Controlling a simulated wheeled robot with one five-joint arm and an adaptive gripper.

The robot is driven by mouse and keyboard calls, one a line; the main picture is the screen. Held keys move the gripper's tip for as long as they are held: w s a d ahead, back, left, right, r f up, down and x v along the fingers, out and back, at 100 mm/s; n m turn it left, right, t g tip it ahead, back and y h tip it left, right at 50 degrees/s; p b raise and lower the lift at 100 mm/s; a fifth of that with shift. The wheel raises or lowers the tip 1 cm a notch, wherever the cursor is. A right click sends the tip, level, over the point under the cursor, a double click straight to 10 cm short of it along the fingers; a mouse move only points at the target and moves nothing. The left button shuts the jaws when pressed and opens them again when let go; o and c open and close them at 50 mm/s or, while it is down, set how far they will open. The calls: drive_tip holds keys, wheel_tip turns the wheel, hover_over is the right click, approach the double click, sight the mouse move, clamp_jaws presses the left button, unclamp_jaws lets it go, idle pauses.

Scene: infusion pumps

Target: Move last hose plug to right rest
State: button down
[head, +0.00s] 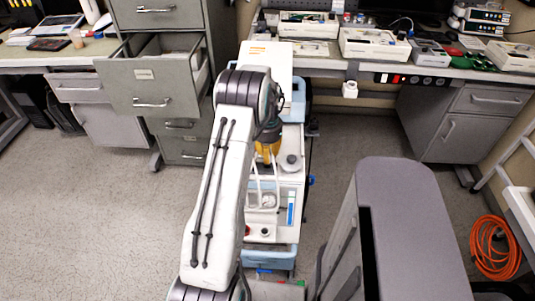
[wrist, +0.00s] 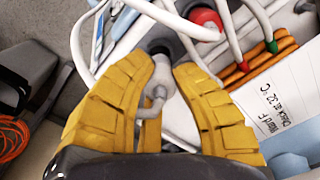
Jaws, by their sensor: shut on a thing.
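My gripper (wrist: 160,72) is shut on a pale grey hose plug (wrist: 161,80), which sits between its two yellow fingers in the wrist view. A dark grey round part lies just beyond the fingertips; I cannot tell whether the plug touches it. A red plug (wrist: 207,18) and a green plug (wrist: 271,46) with white hoses are further right. In the head view, my yellow gripper (head: 268,150) is over the white pump unit (head: 292,198), largely behind my arm. White hoses (head: 268,184) hang below it. The right rest cannot be identified clearly.
Orange ribs (wrist: 262,64) and a handwritten label (wrist: 268,98) lie at the right in the wrist view. A grey drawer cabinet (head: 158,75) stands open at the left. An orange coil (head: 495,247) lies on the floor.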

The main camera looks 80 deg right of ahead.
drive_tip(key=shift+f+b, duration=1.1)
drive_tip(key=shift+f, duration=0.45)
drive_tip(key=c, duration=1.1)
unclamp_jaws()
drive_tip(key=shift+r, duration=0.1)
wheel_tip(320, 180, up, 12)
drive_tip(key=shift+f, duration=0.1)
